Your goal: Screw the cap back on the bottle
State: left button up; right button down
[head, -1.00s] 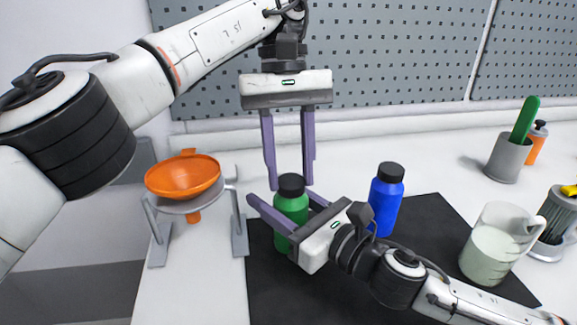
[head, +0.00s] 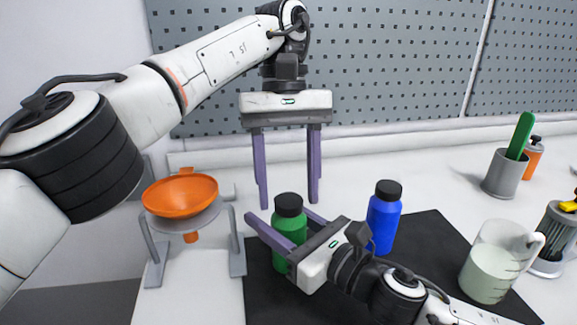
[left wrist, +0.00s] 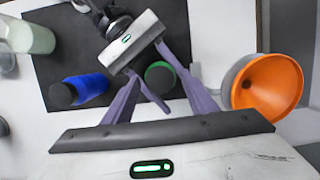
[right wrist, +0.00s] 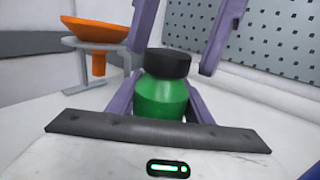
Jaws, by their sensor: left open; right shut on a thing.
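The green bottle (head: 289,228) stands upright on the black mat with a black cap (head: 289,203) seated on its top. My right gripper (head: 283,222) is shut around the bottle's body from the front right; the right wrist view shows the bottle (right wrist: 160,98) between its fingers. My left gripper (head: 288,204) points down from above, open, its fingers spread on either side of the cap and apart from it. The left wrist view shows the cap (left wrist: 160,76) between the open fingers. A blue bottle (head: 384,219) with a black cap stands to the right.
An orange funnel (head: 180,196) sits in a grey stand (head: 238,250) at the left. A beaker of pale liquid (head: 490,272) and a grey cup with a green-handled tool (head: 507,173) stand at the right. A pegboard (head: 400,60) rises behind. The black mat (head: 420,240) has free room.

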pick_arm(q)
jog(key=n, duration=0.3)
jog(key=r+n, duration=0.1)
jog(key=n, duration=0.3)
jog(key=shift+r, duration=0.15)
jog(key=n, duration=0.3)
jog(key=r+n, duration=0.1)
jog(key=n, duration=0.2)
jog(key=shift+t, duration=0.4)
jog(key=n, duration=0.3)
jog(key=r+n, duration=0.1)
jog(key=n, duration=0.2)
jog(key=shift+n, duration=0.3)
jog(key=n, duration=0.4)
jog(key=shift+r+t, duration=0.4)
jog(key=n, duration=0.4)
jog(key=shift+s+r, duration=0.1)
jog(key=shift+r, duration=0.2)
jog(key=n, duration=0.4)
jog(key=shift+r, duration=0.35)
jog(key=n, duration=0.4)
jog(key=shift+s+r+n+t, duration=0.1)
jog(key=shift+r+n+t, duration=0.2)
jog(key=shift+r+t, duration=0.1)
jog(key=n, duration=0.3)
jog(key=shift+r+n, duration=0.3)
jog(key=n, duration=0.4)
jog(key=shift+s+r+n+t, duration=0.1)
jog(key=shift+r+n+t, duration=0.2)
jog(key=shift+r+n, duration=0.1)
